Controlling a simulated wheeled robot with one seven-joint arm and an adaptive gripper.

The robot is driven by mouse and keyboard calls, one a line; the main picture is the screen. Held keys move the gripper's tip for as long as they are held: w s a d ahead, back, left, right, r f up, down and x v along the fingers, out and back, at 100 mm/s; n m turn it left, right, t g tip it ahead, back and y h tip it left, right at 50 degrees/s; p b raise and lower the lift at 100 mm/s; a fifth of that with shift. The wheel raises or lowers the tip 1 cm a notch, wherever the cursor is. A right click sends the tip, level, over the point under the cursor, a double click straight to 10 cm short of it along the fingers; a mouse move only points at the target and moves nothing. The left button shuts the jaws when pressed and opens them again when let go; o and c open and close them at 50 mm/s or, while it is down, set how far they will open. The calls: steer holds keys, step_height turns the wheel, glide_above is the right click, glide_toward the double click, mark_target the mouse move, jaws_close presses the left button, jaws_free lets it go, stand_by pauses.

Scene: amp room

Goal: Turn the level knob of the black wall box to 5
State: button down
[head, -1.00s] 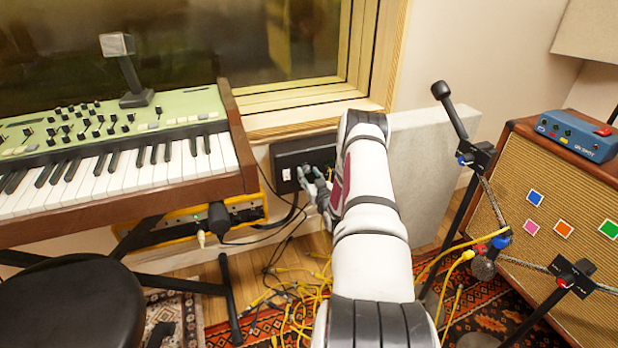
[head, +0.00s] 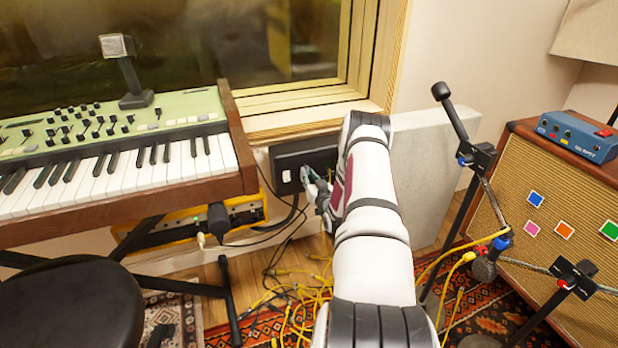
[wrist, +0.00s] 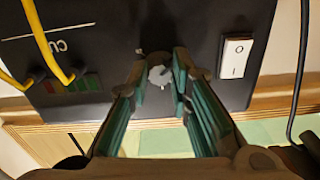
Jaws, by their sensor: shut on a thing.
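The black wall box (head: 290,158) is mounted low on the wall beside the keyboard, below the window. In the wrist view the box (wrist: 110,45) appears upside down, with a round grey level knob (wrist: 158,73) on its face. My gripper (wrist: 160,66) has its two green-padded fingers on either side of the knob and is shut on it. My gripper also shows in the head view (head: 306,178), at the front of the box. The knob's scale and pointer setting are not readable.
A white rocker switch (wrist: 236,55) sits right of the knob in the wrist view. Yellow cables (wrist: 45,45) plug into the box at left. The keyboard (head: 120,165) stands left of my arm; a microphone stand (head: 455,125) and amplifier (head: 540,200) stand right.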

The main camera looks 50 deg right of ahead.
steer(key=m+b, duration=0.2)
steer(key=m, duration=0.4)
steer(key=shift+f, duration=0.1)
steer(key=m+b, duration=0.2)
steer(key=m, duration=1.7)
steer(key=shift+r+m, duration=0.2)
steer(key=shift+m, duration=0.2)
steer(key=c, duration=1.4)
jaws_free()
steer(key=shift+c, duration=0.2)
